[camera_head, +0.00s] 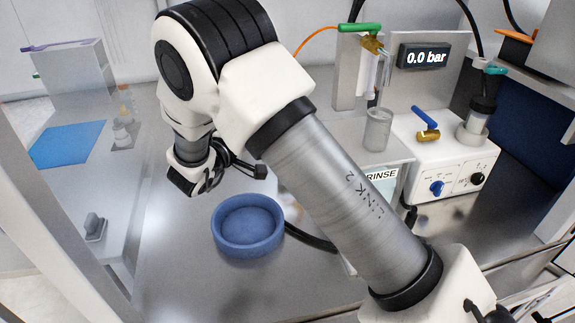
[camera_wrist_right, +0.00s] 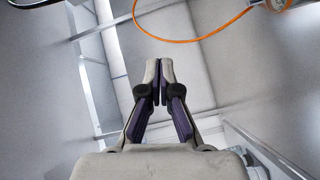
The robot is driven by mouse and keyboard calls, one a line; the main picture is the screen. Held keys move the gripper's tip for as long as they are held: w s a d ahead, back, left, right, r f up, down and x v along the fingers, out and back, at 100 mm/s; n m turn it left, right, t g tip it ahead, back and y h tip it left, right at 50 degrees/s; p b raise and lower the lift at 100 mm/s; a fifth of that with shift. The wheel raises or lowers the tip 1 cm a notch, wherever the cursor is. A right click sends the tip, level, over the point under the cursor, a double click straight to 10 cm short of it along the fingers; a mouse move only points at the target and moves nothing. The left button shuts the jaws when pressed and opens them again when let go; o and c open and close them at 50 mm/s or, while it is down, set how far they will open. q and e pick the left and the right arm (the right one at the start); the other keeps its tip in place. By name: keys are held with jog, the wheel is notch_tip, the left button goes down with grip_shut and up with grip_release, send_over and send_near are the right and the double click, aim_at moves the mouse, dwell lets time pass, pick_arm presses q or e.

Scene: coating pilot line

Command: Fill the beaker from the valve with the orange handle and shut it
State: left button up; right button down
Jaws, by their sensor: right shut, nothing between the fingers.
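A clear glass beaker (camera_head: 378,130) stands upright on the panel by the RINSE label, below a brass valve with a green handle (camera_head: 360,28). I cannot tell whether it holds liquid. An orange handle (camera_head: 515,37) shows at the upper right, partly cut off by a grey housing; its valve body and outlet are not clear. My right gripper (camera_wrist_right: 160,72) is shut and empty in the wrist view, its fingertips together. In the head view my right arm reaches across to the left, away from the beaker, with its wrist above the bench. My left gripper is not in view.
A blue round dish (camera_head: 248,226) sits on the bench below my wrist. A brass valve with a blue handle (camera_head: 425,123) is on the white control box (camera_head: 450,172). A display (camera_head: 425,57) reads 0.0 bar. A blue mat (camera_head: 68,145) lies at left.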

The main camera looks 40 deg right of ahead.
notch_tip(320, 180, down, 11)
jog(key=b, duration=0.9)
pick_arm(q)
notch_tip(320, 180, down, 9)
jog(key=p, duration=0.2)
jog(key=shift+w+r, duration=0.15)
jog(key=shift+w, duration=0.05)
pick_arm(e)
jog(key=d+f, duration=0.1)
jog(key=d, duration=1)
jog(key=shift+w+d, duration=0.25)
jog(key=shift+d, duration=0.05)
pick_arm(q)
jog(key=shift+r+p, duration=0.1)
jog(key=shift+p, duration=0.2)
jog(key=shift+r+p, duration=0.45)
jog(key=shift+p, duration=0.05)
pick_arm(e)
jog(key=shift+s+n+t+y, duration=0.2)
jog(key=shift+n+t+y, duration=0.1)
jog(key=shift+n+t, duration=0.1)
